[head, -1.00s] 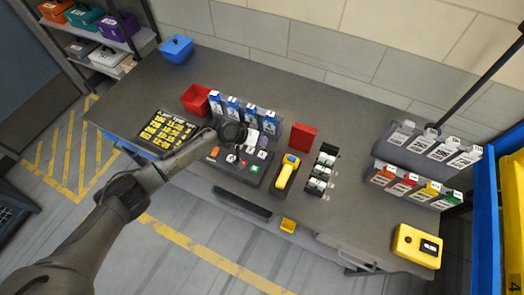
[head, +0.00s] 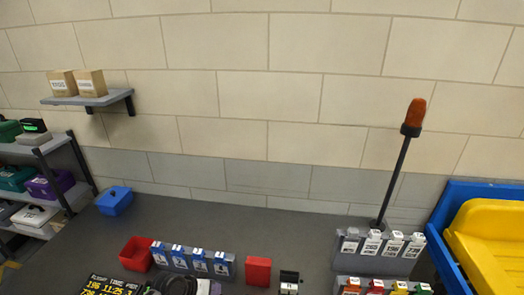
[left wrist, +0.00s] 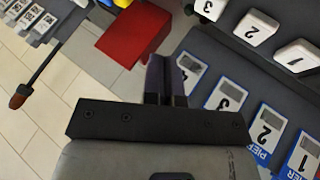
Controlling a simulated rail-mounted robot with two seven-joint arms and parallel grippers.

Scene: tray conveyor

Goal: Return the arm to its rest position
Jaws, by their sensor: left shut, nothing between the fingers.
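My left gripper (head: 175,285) shows only in part at the bottom edge of the head view, a dark shape in front of the grey holder with blue numbered cards (head: 197,260). In the left wrist view, its two dark fingers (left wrist: 166,78) are together and hold nothing. There, a red block (left wrist: 135,32) lies beyond the fingertips to the left, and the blue numbered cards (left wrist: 262,130) are to the right. Most of my left arm is outside the head view. My right gripper is in neither view.
On the bench are a red bin (head: 136,254), a red block (head: 258,271), a blue box (head: 114,201) and a grey rack with white-labelled cards (head: 378,250). White numbered blocks (left wrist: 256,27) stand near the fingers.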

